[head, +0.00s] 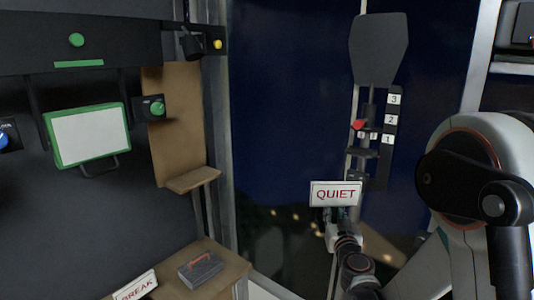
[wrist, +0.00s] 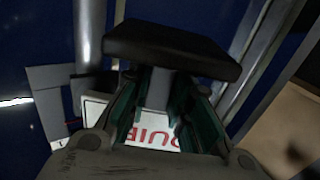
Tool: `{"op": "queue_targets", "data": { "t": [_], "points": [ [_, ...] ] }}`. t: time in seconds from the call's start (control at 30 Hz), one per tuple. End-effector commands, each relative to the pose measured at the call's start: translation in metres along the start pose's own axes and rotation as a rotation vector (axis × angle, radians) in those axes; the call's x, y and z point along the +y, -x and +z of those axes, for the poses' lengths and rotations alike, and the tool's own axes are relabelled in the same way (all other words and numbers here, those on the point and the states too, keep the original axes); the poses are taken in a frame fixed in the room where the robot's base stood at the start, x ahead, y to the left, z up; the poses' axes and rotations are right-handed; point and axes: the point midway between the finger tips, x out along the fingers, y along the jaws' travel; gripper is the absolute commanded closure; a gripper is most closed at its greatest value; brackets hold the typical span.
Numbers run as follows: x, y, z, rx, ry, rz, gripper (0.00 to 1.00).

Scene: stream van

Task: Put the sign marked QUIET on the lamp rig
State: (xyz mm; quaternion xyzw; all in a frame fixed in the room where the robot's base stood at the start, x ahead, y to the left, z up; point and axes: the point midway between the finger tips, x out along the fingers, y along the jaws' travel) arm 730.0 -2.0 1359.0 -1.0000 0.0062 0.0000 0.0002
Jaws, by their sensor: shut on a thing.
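The white sign marked QUIET in red (head: 336,193) is upright in front of the dark blue wall in the head view. My gripper (head: 341,214) is shut on it from below and behind. In the wrist view, part of the sign (wrist: 155,134) shows upside down between the fingers of my gripper (wrist: 160,110). A dark panel on a post (head: 379,50), with a red knob and a strip numbered 1 to 3, stands above and right of the sign. It may be the lamp rig; I cannot be sure. The sign appears apart from it.
A green-framed white panel (head: 88,135) and a small brown shelf (head: 192,179) are at left.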

Motion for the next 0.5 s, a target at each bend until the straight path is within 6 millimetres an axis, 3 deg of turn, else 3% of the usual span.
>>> {"op": "queue_targets", "data": {
  "t": [0.3, 0.5],
  "points": [
    [-0.002, 0.001, -0.002, 0.0, 0.002, -0.011, 1.0],
    [-0.003, 0.001, 0.035, 0.0, 0.0, -0.011, 1.0]
  ]
}}
